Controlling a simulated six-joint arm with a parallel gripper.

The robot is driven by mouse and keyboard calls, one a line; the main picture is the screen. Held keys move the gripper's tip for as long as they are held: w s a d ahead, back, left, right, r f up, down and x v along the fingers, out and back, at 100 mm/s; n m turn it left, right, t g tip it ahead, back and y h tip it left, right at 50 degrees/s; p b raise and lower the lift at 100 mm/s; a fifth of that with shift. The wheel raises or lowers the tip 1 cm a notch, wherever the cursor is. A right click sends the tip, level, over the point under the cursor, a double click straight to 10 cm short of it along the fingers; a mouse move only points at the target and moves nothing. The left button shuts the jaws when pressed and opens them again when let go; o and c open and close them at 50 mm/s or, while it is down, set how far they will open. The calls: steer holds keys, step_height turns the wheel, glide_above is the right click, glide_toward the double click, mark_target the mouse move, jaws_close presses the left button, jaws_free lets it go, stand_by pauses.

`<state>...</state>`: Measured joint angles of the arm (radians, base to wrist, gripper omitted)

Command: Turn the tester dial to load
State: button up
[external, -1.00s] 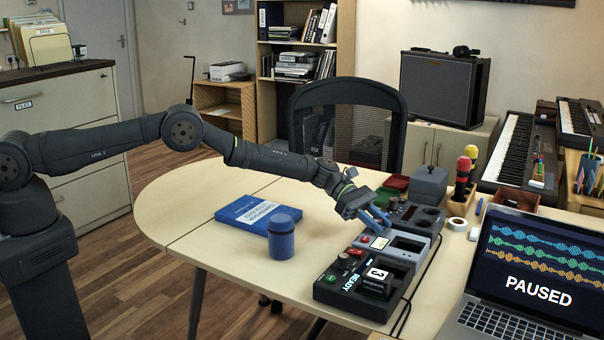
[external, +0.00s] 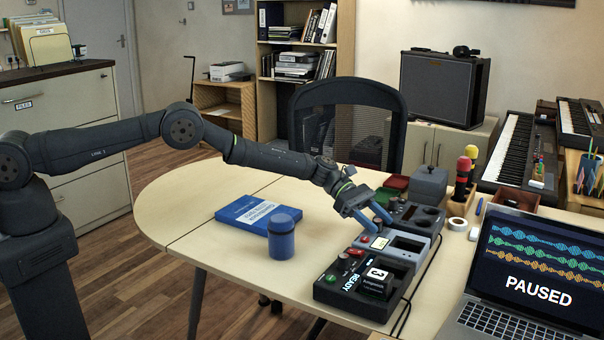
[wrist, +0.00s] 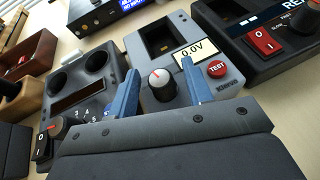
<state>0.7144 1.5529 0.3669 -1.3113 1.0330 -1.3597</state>
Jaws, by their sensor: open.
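The tester (wrist: 168,38) is a grey box with an empty well, a small screen (wrist: 193,53) reading 0.0V and a red TEST button (wrist: 217,69). Its dial (wrist: 160,81) is a dark knob with a pale top and a red pointer mark. The dial's position labels are not readable. My gripper (wrist: 160,85) is open, with one blue finger on each side of the dial and gaps between. In the external view, my gripper (external: 380,219) hangs over the tester (external: 398,246) and hides the dial there.
Left of the tester in the wrist view is a grey unit (wrist: 80,88) with round wells and its own knob. To the right is a black unit (wrist: 285,40) with a red switch.

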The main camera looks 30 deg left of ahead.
steer(key=v, duration=1.6)
steer(key=shift+a+r, duration=0.25)
steer(key=shift+r, duration=0.05)
steer(key=s+d+f+n+t+h, duration=0.1)
steer(key=f, duration=0.1)
steer(key=s+d+f+n+t+h, duration=0.1)
steer(key=s+f+t+h, duration=0.1)
steer(key=s+d+f+n+t+h, duration=0.1)
steer(key=s+d+f, duration=0.1)
steer(key=shift+s+f+n+t+h, duration=0.1)
steer(key=shift+s+n+t+h, duration=0.15)
steer(key=shift+n+t+h, duration=0.05)
steer(key=shift+a+f+n+t, duration=0.1)
steer(key=shift+f+n+t, duration=0.3)
steer(key=shift+f+t, duration=0.15)
steer(key=d, duration=0.4)
steer(key=w+d, duration=0.1)
steer(key=d, duration=0.6)
steer(key=shift+w+d, duration=0.2)
steer(key=shift+d, duration=0.2)
